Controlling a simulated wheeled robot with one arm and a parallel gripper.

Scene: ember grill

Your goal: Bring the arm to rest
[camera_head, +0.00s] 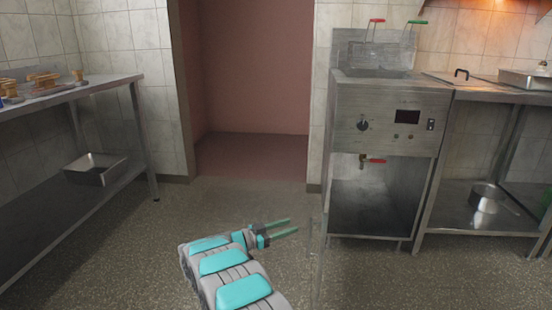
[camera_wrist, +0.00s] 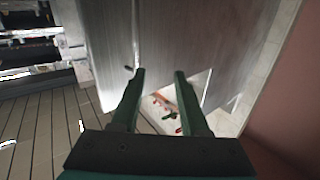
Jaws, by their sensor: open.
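My gripper (camera_head: 284,228) is at the end of my grey and turquoise arm, low in the middle of the head view. Its two green fingers point right, toward the front of the steel fryer (camera_head: 390,125), and look apart from it. In the wrist view my gripper (camera_wrist: 160,75) shows both green fingers spread with nothing held between them. Beyond the fingers are steel surfaces and a bright gap with small red parts.
A steel table (camera_head: 100,87) with a lower shelf and a metal pan (camera_head: 97,168) stands at the left. A doorway (camera_head: 245,100) opens at the back. A steel counter (camera_head: 500,92) with a pot (camera_head: 488,198) on its lower shelf is at the right. The floor between is clear.

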